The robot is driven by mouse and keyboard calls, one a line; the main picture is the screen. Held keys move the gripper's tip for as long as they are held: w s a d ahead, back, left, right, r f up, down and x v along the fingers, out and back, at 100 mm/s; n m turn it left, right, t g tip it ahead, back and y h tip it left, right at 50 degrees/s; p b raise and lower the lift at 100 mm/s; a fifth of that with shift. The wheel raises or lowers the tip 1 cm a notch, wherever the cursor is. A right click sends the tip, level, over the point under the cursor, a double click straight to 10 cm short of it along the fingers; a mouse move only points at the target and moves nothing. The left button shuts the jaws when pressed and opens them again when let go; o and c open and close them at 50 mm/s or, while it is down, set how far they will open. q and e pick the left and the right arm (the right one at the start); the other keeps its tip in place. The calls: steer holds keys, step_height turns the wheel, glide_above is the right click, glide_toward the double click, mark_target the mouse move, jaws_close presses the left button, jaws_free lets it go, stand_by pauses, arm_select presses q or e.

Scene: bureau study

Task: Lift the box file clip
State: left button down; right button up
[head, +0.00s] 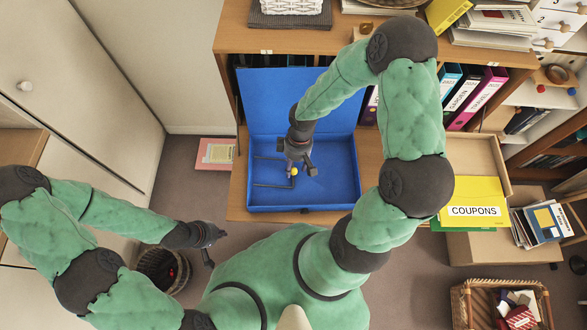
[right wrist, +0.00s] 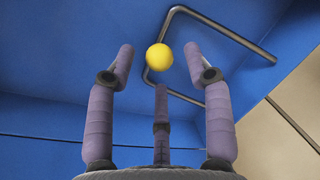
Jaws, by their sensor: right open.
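The blue box file (head: 338,195) lies open on the wooden surface, its lid raised at the back. Inside is the box file clip (head: 268,186), a bent grey metal wire with a yellow knob (head: 294,171). In the right wrist view the clip's wire (right wrist: 218,32) runs behind the yellow knob (right wrist: 159,57). My right gripper (head: 300,163) is over the inside of the box, open. In the right wrist view its fingers (right wrist: 160,68) stand on either side of the knob, apart from it in the picture. My left gripper (head: 217,247) is open and empty, left of the box.
A yellow coupons folder (head: 474,198) and an open cardboard box (head: 490,245) are at the right. Ring binders (head: 462,92) stand on the shelf behind. Wicker baskets (head: 500,290) are on the floor. My right arm passes over the box's right side.

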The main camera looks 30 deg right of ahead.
steer(key=shift+a+f, duration=0.2)
steer(key=shift+f, duration=0.9)
arm_select(q)
steer(key=shift+f, duration=0.35)
arm_select(e)
steer(key=shift+s, duration=0.1)
jaws_close()
